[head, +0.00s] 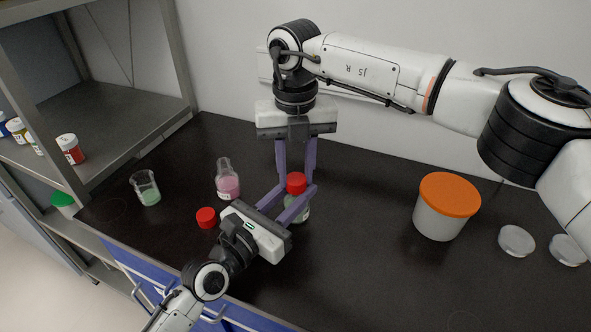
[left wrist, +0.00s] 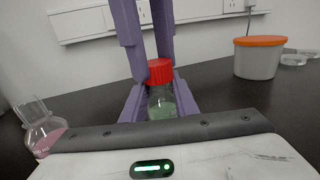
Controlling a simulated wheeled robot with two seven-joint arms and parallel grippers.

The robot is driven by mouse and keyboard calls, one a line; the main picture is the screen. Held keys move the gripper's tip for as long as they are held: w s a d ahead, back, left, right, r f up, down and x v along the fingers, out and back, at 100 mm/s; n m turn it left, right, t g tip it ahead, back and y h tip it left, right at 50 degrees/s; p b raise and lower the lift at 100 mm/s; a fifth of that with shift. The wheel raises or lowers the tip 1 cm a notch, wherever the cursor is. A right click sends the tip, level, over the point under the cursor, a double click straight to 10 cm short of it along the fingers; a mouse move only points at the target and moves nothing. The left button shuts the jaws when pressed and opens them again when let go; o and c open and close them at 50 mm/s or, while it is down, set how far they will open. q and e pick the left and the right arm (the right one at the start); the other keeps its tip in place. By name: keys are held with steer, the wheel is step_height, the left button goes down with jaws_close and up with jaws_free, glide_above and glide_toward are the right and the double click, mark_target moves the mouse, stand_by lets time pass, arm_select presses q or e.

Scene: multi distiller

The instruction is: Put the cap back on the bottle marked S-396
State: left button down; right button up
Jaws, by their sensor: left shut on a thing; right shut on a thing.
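A clear bottle with pale green contents (left wrist: 160,104) stands upright on the dark bench. My left gripper (head: 296,196) is shut around it from the front left. A red cap (head: 296,182) is at the bottle's mouth; it also shows in the left wrist view (left wrist: 160,71). My right gripper (head: 295,174) points down from above and is shut on this cap. The cap looks lined up with the neck, but I cannot tell whether it is fully seated. The bottle's label is not readable. In the head view the fingers and cap hide much of the bottle.
A loose red cap (head: 206,217) lies left of my left gripper. An open flask with pink liquid (head: 228,182) and a beaker with green liquid (head: 147,188) stand further left. An orange-lidded tub (head: 446,209) and clear dishes (head: 516,240) are right. A shelf (head: 110,98) borders the left.

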steer(key=shift+r, duration=0.3)
stand_by(0.8)
steer(key=shift+f, duration=0.75)
steer(key=shift+d+f, duration=0.1)
steer(key=shift+f, duration=0.1)
steer(key=shift+c, duration=0.9)
steer(key=shift+r, duration=0.15)
steer(key=shift+s+r, duration=0.1)
steer(key=shift+r, duration=0.15)
steer(key=shift+r, duration=0.5)
stand_by(0.3)
